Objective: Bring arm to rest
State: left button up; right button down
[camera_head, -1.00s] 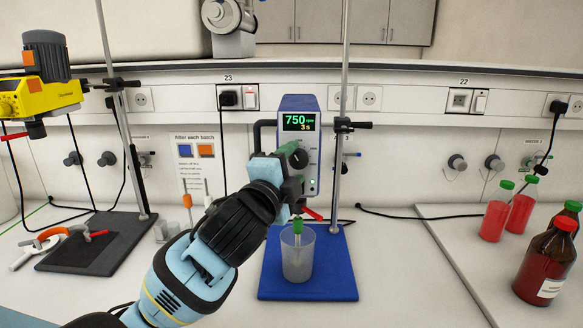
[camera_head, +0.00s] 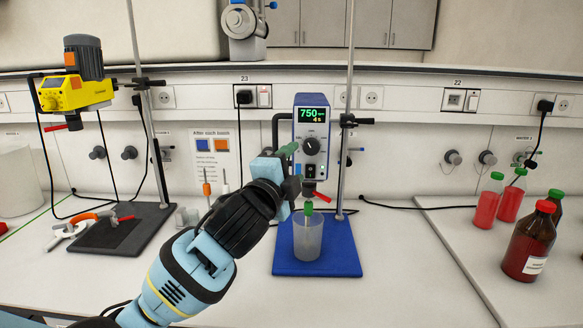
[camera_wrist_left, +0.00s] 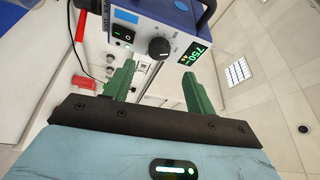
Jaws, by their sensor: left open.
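My left gripper (camera_head: 288,152) is raised in front of the blue stirrer with the lit display (camera_head: 311,135), which reads 750. In the left wrist view its two green fingers (camera_wrist_left: 155,85) stand apart with nothing between them. The stirrer's dial and display (camera_wrist_left: 180,50) show beyond the fingers. A clear beaker (camera_head: 307,240) with a green-topped stirring part in it stands on the blue base plate (camera_head: 290,266) under the stirrer. My right gripper is not in view.
A yellow stirrer (camera_head: 75,92) on a dark stand (camera_head: 115,235) is at the left. Red bottles with green caps (camera_head: 489,202) and a brown bottle with a red cap (camera_head: 529,245) stand at the right. The front bench between is clear.

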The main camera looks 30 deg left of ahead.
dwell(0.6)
pick_arm(q)
jog(key=s+d+f+n+g, duration=0.1)
jog(key=s+f+n+g, duration=0.2)
jog(key=f, duration=0.7)
jog(key=s+d+f+n+g+h, duration=0.1)
jog(key=s+d+f+g, duration=0.2)
jog(key=f, duration=0.6)
jog(key=s+f+n+g, duration=0.2)
jog(key=s+f, duration=0.3)
jog(key=f, duration=0.5)
jog(key=s+d+f+n+g+h, duration=0.1)
jog(key=s+d+f+n+g, duration=0.15)
jog(key=s+f, duration=0.4)
jog(key=s+d+f+n+g, duration=0.1)
jog(key=s+f+n+g, duration=0.15)
jog(key=s, duration=0.75)
jog(key=s+d+f+n+g+h, duration=0.1)
jog(key=s+f+n+g, duration=0.1)
jog(key=s+f+g, duration=0.5)
jog(key=w+d+f+t+h, duration=0.1)
jog(key=w+d+f+t, duration=0.1)
jog(key=w+f+t, duration=0.3)
notch_tip(320, 180, down, 4)
jog(key=t, duration=0.5)
jog(key=shift+d+r+t, duration=0.15)
jog(key=shift+d+t, duration=0.15)
jog(key=shift+d, duration=0.1)
